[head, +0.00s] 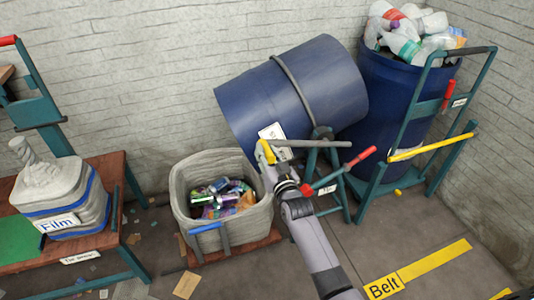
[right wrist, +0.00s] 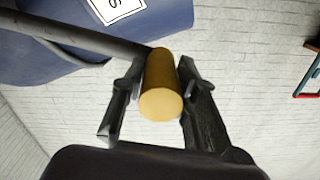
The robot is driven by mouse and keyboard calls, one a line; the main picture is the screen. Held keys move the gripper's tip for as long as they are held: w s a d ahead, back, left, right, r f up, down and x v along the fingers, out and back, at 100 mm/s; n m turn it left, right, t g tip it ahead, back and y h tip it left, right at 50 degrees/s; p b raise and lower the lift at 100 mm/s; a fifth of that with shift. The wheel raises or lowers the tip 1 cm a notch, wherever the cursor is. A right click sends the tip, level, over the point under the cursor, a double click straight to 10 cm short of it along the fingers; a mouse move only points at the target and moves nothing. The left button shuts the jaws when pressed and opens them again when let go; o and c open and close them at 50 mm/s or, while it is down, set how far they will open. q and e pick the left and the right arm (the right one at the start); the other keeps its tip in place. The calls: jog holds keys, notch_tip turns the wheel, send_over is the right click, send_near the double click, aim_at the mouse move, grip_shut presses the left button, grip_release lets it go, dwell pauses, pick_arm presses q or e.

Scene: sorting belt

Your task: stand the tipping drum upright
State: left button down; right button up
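The tipping drum (head: 295,95) is a large dark blue drum with a grey band, tilted on a teal stand, its lower end toward the left above a grey bin. A grey lever (head: 310,143) runs beside it and ends in a yellow grip (head: 265,152). My right gripper (head: 273,170) is at this grip. In the right wrist view its fingers (right wrist: 160,88) lie close on both sides of the yellow grip (right wrist: 160,100) and appear shut on it. The drum (right wrist: 75,35) shows there at upper left. My left gripper is not in view.
A grey bin (head: 180,205) of cans stands below the drum. A blue drum (head: 380,100) full of bottles stands upright at right in a teal frame. A red-tipped lever (head: 340,172) is close to my right arm. A bench (head: 120,165) with a sack is at left.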

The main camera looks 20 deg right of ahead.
grip_shut()
jog(key=shift+r, duration=0.1)
dwell(0.3)
